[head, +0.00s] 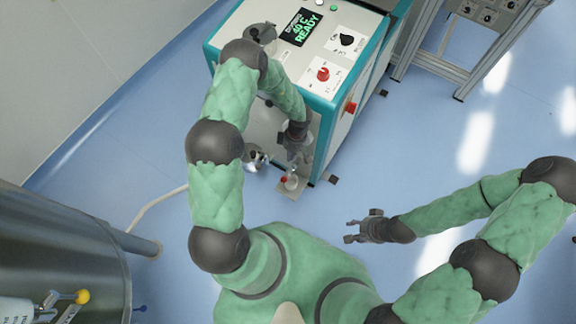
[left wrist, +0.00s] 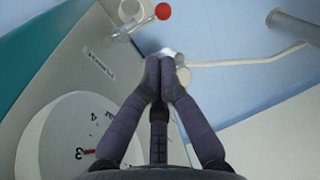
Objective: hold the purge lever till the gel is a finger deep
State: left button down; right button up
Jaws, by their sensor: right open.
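The purge lever appears in the left wrist view as a short arm ending in a red ball knob (left wrist: 163,12); the knob also shows in the head view (head: 284,179). My left gripper (head: 293,155) is in front of the machine's lower front, above the knob. In the left wrist view its fingers (left wrist: 160,62) are together, with the knob beyond and apart from the tips. A small pale container (head: 292,183) stands beside the knob; I cannot make out any gel. My right gripper (head: 352,229) is open and empty, over the floor.
A round dial (left wrist: 80,145) is beside my left fingers. A steel tank (head: 60,250) and pale hose (head: 150,205) are at left.

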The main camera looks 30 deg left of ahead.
aim_at(285, 177)
pick_arm(q)
jog(key=f+b, duration=0.2)
jog(key=f, duration=0.2)
jog(key=s+f+b, duration=0.1)
jog(key=f+b, duration=0.1)
jog(key=f, duration=0.3)
jog(key=s+f+b, duration=0.1)
jog(key=f+b, duration=0.1)
jog(key=f, duration=0.2)
jog(key=shift+s+a+f+b, duration=0.15)
jog(key=shift+s+a+b, duration=0.1)
jog(key=shift+a+b, duration=0.15)
